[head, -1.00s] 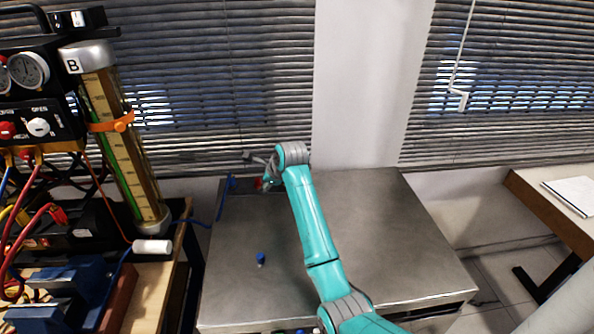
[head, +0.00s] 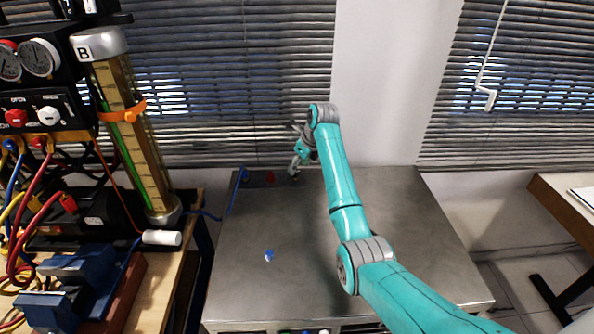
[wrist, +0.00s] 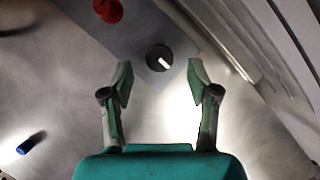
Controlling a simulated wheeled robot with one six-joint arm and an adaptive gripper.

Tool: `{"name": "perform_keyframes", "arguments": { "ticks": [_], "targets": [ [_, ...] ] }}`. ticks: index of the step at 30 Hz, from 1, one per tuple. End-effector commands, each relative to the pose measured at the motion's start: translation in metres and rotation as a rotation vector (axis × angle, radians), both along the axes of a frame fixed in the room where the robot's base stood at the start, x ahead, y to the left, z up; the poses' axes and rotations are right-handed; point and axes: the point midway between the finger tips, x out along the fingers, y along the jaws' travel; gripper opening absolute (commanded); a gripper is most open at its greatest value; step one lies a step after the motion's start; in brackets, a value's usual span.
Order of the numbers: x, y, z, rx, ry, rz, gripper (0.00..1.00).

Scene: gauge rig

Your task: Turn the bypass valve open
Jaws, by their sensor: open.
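In the wrist view, a dark round knob with a white pointer bar (wrist: 159,58) sits on a grey plate, just beyond the fingertips and roughly between them. A red knob (wrist: 107,10) stands to its upper left, cut by the top edge; it also shows in the head view (head: 270,177) at the table's back. I read no label saying which one is the bypass valve. My gripper (wrist: 160,82) is open and empty. In the head view my gripper (head: 300,152) hangs near the table's back edge, right of the red knob, and the dark knob is not clearly visible.
A small blue piece (head: 269,255) lies on the grey metal table (head: 400,250). A blue hose (head: 205,214) runs at its back left. On the left stand a gauge panel (head: 40,110), a column marked B (head: 135,135) and cables. The table's right half is clear beyond my arm.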

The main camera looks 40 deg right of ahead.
Motion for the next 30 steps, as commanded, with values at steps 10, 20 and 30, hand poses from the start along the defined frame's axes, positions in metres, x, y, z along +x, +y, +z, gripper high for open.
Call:
{"name": "perform_keyframes", "arguments": {
  "ticks": [10, 20, 30],
  "targets": [
    [0.011, 0.002, -0.028, -0.001, 0.000, 0.000, 0.60],
    [0.012, 0.002, -0.029, -0.001, 0.000, 0.000, 0.47],
    [0.012, 0.002, -0.029, -0.001, 0.000, 0.002, 0.00]
  ]
}}
